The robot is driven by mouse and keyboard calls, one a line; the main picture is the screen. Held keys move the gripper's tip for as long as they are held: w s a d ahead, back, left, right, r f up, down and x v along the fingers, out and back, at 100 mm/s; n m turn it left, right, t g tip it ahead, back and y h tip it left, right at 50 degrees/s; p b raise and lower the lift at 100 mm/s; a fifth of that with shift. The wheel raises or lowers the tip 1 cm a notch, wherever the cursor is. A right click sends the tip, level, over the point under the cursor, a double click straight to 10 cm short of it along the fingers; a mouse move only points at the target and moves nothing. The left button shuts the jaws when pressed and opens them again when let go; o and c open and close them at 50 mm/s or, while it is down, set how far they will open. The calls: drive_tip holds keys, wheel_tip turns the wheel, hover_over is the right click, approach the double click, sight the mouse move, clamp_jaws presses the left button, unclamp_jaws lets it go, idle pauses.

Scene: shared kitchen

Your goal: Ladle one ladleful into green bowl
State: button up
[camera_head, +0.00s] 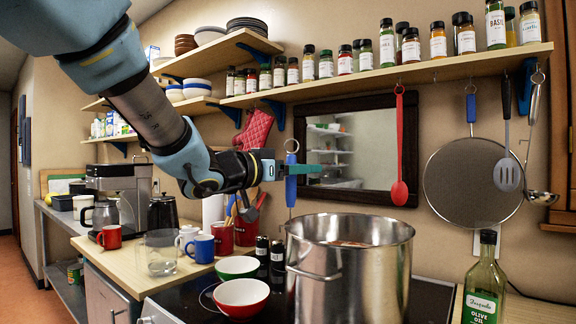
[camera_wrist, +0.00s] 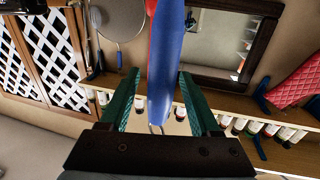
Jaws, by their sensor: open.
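The green bowl (camera_head: 238,275), white inside, stands on the dark stovetop left of the large steel pot (camera_head: 349,270); a little of the pot's contents shows below its rim. A metal ladle (camera_head: 541,197) hangs at the far right of the wall. My gripper (camera_head: 308,167) is raised above the bowls, left of the pot, with its teal fingers apart. A blue-handled utensil (camera_head: 291,188) hangs from a ring by the fingers. In the wrist view its handle (camera_wrist: 166,70) shows between the open fingers (camera_wrist: 155,98); I cannot tell if they touch it. Its lower end is unclear.
A red bowl (camera_head: 241,299) stands in front of the green one. An olive oil bottle (camera_head: 484,285) is at the right front. A red spoon (camera_head: 399,150), a strainer (camera_head: 472,185) and a slotted turner (camera_head: 507,170) hang beneath the spice shelf (camera_head: 400,75). Mugs and a glass jug (camera_head: 161,252) stand left.

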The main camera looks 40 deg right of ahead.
drive_tip(key=shift+d, duration=0.25)
clamp_jaws()
idle(0.4)
idle(0.6)
drive_tip(key=shift+r, duration=0.15)
idle(1.2)
